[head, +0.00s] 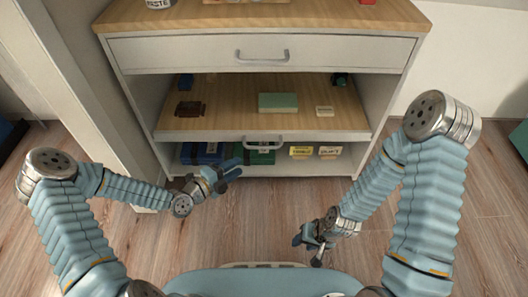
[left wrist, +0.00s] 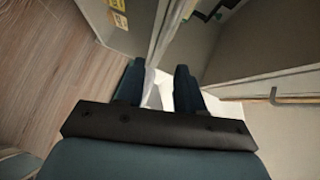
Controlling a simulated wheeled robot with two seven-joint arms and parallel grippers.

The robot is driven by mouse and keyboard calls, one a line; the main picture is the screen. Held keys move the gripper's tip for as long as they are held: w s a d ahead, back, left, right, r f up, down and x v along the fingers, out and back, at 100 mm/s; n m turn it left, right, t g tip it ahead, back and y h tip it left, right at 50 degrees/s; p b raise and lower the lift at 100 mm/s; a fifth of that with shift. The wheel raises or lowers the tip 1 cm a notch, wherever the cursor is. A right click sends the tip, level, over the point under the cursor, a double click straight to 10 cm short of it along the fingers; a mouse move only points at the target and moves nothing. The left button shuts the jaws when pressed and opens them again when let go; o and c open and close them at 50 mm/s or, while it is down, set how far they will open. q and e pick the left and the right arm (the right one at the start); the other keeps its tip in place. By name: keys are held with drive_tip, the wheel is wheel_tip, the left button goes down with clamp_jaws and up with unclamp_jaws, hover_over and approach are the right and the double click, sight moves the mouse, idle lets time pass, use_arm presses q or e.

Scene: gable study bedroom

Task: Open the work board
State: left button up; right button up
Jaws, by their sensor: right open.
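The work board (head: 230,122) is a wooden panel in the white cabinet, below the drawer, with a pale front edge and a silver bar handle (head: 263,145). How far it is pulled out, I cannot tell for sure. My left gripper (head: 230,172) is below and to the left of that handle, in front of the low shelf, and looks apart from it. In the left wrist view its two dark fingers (left wrist: 160,82) are apart, with a pale surface showing beyond the gap. My right gripper (head: 312,243) is open and empty above the floor, away from the cabinet.
A green block (head: 278,103), a dark red item (head: 190,109) and a small pale item (head: 324,111) lie on the board. The drawer (head: 260,52) above is shut. Blue boxes (head: 203,153) and yellow-labelled items (head: 302,152) stand on the low shelf. Floor in front is clear.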

sight(263, 148)
use_arm(q)
drive_tip(key=shift+m, duration=0.4)
drive_tip(key=x, duration=1.3)
drive_tip(key=shift+w+d+r, duration=0.2)
drive_tip(key=shift+w+r, duration=0.1)
drive_tip(key=shift+w, duration=0.2)
clamp_jaws()
drive_tip(key=shift+b, duration=0.3)
